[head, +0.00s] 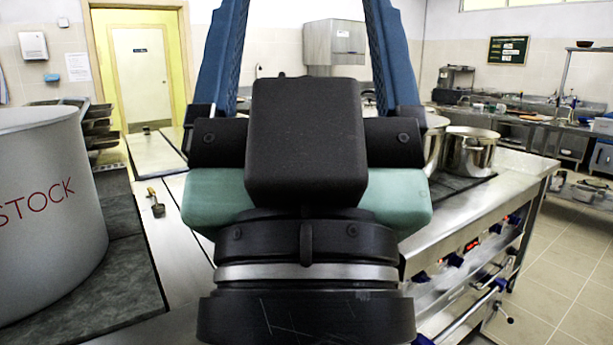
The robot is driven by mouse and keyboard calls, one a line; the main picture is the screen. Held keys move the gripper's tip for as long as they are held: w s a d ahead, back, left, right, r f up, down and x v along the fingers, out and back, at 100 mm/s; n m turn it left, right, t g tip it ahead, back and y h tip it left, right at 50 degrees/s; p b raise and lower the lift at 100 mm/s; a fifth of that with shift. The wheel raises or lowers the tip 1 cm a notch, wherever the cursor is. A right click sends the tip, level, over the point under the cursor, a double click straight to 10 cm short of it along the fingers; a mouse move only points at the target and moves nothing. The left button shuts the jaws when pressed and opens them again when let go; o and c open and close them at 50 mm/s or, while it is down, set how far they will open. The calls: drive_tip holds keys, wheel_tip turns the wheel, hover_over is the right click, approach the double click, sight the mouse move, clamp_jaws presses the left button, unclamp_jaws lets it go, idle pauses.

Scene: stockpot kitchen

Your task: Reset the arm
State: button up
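My gripper (307,140) fills the middle of the head view, close to the camera and seen from behind. It has a black housing, a teal body and a black wrist with a silver ring. Two long blue fingers rise from its sides and run out of the top of the view. They stand well apart where I see them, with only the far room showing between them. The fingertips are out of view. I see nothing held in the visible part of the gap.
A large grey stockpot (45,210) marked STOCK stands close on the left, on a dark surface. A small brush-like tool (156,203) lies on the steel counter (172,245). A steel pot (469,152) stands on the range at right. Tiled floor (570,275) is open at far right.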

wheel_tip(320, 180, up, 20)
drive_tip(key=p, duration=1.8)
drive_tip(key=shift+r, duration=0.15)
